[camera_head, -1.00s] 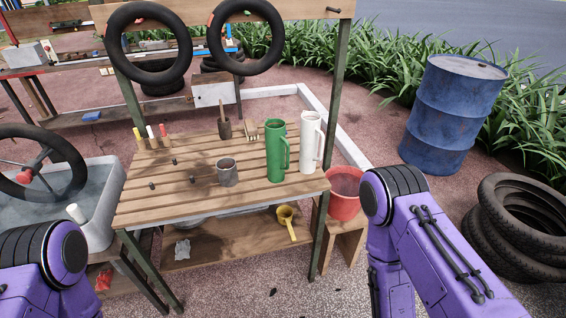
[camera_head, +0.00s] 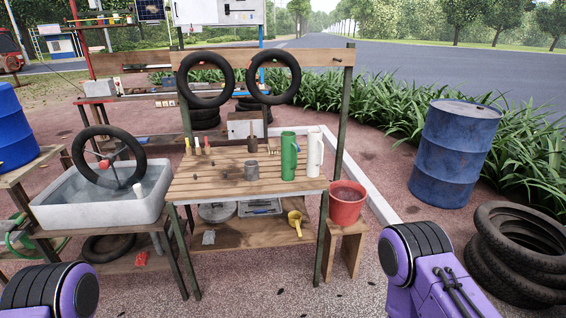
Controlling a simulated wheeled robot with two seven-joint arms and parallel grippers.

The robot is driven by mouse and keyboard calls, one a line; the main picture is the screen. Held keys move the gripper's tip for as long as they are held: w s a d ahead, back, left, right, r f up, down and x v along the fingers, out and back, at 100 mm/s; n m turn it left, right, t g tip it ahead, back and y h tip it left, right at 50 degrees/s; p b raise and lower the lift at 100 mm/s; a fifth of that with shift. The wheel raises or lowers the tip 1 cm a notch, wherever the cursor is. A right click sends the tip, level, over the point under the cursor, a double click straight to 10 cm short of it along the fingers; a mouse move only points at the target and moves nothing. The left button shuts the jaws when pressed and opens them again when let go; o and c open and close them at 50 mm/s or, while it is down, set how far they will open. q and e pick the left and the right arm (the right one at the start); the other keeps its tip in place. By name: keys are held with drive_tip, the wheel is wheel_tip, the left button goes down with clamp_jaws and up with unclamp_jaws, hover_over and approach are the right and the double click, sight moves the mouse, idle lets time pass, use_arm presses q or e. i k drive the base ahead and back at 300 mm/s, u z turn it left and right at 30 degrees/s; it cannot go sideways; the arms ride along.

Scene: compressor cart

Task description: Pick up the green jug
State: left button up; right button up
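The green jug (camera_head: 289,157) stands upright on the slatted wooden table (camera_head: 219,186), toward its right side. A white jug (camera_head: 314,152) stands just to its right, close beside it. My two purple arms show at the bottom left and bottom right corners, well in front of the table. Neither gripper is in the frame, so their state does not show.
A red bucket (camera_head: 347,203) sits on a small wooden stool at the table's right. A grey basin (camera_head: 104,203) with a tyre stands left. A yellow scoop (camera_head: 295,222) lies on the lower shelf. A blue barrel (camera_head: 455,153) and stacked tyres (camera_head: 519,250) are right. Ground before the table is clear.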

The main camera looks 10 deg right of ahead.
sight(289, 150)
drive_tip(key=u, duration=0.7)
drive_tip(key=i, duration=1.65)
drive_tip(key=z, duration=0.45)
